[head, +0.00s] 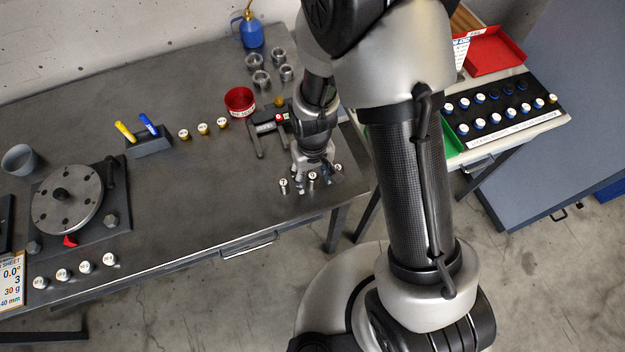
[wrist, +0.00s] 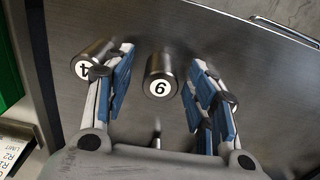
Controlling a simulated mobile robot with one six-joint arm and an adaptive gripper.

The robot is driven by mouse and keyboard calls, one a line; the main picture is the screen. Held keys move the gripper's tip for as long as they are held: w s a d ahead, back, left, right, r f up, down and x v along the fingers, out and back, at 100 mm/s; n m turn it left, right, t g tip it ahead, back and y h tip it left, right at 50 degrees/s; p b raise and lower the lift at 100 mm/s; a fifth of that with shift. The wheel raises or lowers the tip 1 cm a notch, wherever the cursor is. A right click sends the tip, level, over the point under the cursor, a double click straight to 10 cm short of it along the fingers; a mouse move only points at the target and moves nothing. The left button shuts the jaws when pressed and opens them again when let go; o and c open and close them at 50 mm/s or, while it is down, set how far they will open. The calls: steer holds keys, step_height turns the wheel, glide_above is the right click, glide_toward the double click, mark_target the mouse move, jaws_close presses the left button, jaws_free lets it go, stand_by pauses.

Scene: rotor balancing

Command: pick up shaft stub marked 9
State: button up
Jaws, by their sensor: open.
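The shaft stub marked 9 (wrist: 161,78) is a short grey metal cylinder with a white numbered end. It stands between the two spread fingers of my gripper (wrist: 163,58) in the wrist view, with gaps on both sides. In the head view that stub (head: 312,178) appears as the middle one of a short row near the bench's front edge, beneath my gripper (head: 317,172). My gripper is open, its blue-padded fingers pointing down around the stub.
The stub marked 4 (wrist: 90,60) stands close beside the left finger. Another stub (head: 283,185) stands on the other side. A red cup (head: 240,101) and a dark fixture (head: 268,118) lie behind. The bench's front edge is close; bare bench lies left of the row.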

jaws_close()
stand_by(0.7)
